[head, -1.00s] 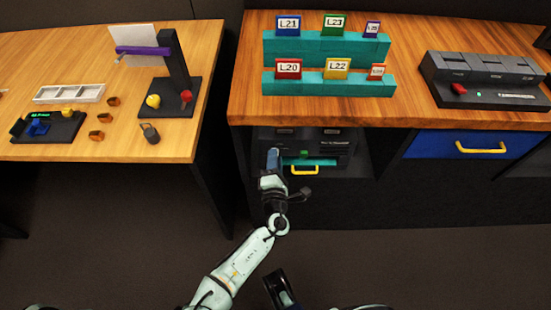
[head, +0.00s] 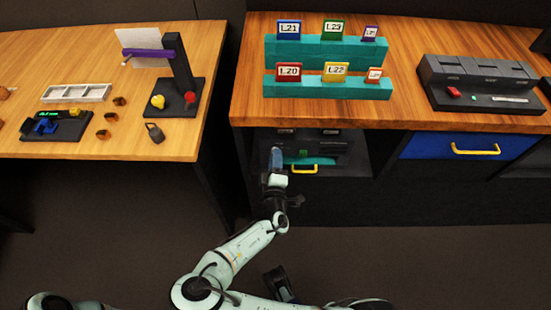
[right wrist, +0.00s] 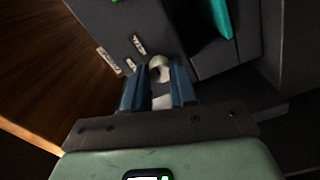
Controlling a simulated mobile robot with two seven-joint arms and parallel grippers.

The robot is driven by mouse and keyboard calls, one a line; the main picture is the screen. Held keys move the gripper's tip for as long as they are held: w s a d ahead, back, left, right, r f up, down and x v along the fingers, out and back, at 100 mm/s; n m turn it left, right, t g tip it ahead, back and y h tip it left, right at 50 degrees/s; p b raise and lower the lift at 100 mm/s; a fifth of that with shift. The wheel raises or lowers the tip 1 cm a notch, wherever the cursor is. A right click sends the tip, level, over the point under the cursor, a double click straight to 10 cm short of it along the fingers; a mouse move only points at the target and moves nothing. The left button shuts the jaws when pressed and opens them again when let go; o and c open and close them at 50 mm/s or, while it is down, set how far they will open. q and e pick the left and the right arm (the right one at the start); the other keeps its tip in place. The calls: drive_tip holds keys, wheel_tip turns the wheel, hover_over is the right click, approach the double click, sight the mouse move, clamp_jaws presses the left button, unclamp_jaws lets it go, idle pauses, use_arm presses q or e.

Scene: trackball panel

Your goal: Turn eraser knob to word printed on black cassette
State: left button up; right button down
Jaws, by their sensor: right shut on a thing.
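My right gripper (head: 277,158) reaches into the open shelf under the right-hand desk, at the left end of a dark device (head: 330,148). In the right wrist view its two blue fingers (right wrist: 159,80) are shut on a pale grey-white rounded knob (right wrist: 160,68). The knob stands by a dark panel (right wrist: 112,28) with small white printed labels (right wrist: 138,44), too small to read. I cannot make out a pointer on the knob. I cannot pick out a black cassette or its printed word for certain. My left gripper does not show clearly in the head view.
Above, teal racks (head: 325,48) hold several coloured labelled cassettes. A dark slotted console (head: 480,80) stands at right. A blue drawer (head: 420,146) is below it. A yellow handle (head: 304,169) sits low in the shelf. The left desk (head: 120,85) stands across a gap.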

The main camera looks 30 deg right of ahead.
drive_tip(key=shift+r, duration=0.1)
idle(0.4)
drive_tip(key=c, duration=0.9)
unclamp_jaws()
